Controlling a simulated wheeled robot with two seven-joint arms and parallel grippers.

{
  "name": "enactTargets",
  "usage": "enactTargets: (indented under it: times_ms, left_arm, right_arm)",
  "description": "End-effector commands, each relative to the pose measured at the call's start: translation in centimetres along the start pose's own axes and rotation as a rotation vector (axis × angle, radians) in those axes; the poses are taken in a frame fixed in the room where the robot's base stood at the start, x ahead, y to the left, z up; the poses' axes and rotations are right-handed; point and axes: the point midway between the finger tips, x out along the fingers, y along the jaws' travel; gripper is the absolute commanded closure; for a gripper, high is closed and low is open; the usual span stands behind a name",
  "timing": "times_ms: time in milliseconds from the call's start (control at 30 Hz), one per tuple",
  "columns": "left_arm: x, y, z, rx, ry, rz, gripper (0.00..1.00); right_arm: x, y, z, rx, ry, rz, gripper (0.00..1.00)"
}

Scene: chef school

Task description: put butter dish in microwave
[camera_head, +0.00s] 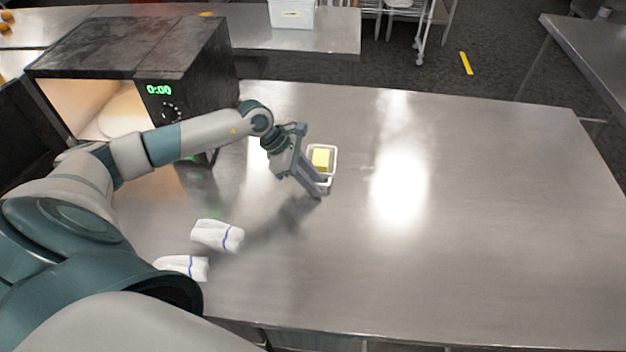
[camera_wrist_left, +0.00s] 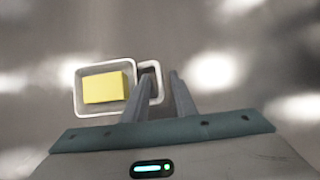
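The butter dish (camera_head: 333,150) is a small pale tray with a yellow block of butter (camera_head: 321,159), lying on the steel table near its middle. It also shows in the left wrist view (camera_wrist_left: 77,98), with a second, smaller section on its right, partly behind a finger. My left gripper (camera_head: 323,187) is at the dish's near end. Its fingers are apart (camera_wrist_left: 161,75), with the small section's outer edge between them in the picture; contact cannot be told. The black microwave (camera_head: 130,45) stands at the left, door open, lit inside, with a pale round plate. My right gripper is out of view.
Two white cloths with blue stripes (camera_head: 217,235) (camera_head: 183,266) lie on the near left of the table (camera_head: 480,220). The right side of the table is clear. A white bin (camera_head: 292,13) stands on a table behind. The open microwave door (camera_head: 22,130) sticks out left.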

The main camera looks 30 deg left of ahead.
Motion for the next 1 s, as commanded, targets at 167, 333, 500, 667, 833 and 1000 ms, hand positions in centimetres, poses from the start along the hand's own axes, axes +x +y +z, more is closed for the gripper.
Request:
enactTargets:
  times_ms: [167, 333, 500, 667, 833, 1000]
  left_arm:
    - [-0.3, 0.0, 0.2, 0.0, 0.0, 0.0, 0.75]
    - [-1.5, 0.1, -0.1, 0.0, 0.002, 0.003, 0.75]
    - [-4.0, 0.2, -0.1, 0.002, 0.002, 0.005, 0.75]
    - [-7.0, 0.1, -0.2, 0.001, 0.002, 0.005, 0.75]
    - [-9.8, 0.1, -0.1, 0.0, 0.002, 0.004, 0.75]
    - [-11.6, 0.1, 0.0, 0.0, 0.002, 0.002, 0.75]
  right_arm:
    - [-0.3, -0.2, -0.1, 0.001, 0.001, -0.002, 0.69]
    - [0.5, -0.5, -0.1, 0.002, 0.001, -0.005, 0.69]
    - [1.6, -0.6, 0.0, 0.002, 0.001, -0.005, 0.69]
    - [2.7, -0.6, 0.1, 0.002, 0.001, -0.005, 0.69]
    - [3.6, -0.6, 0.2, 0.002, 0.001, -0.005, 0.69]
    - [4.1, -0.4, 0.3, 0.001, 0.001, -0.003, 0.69]
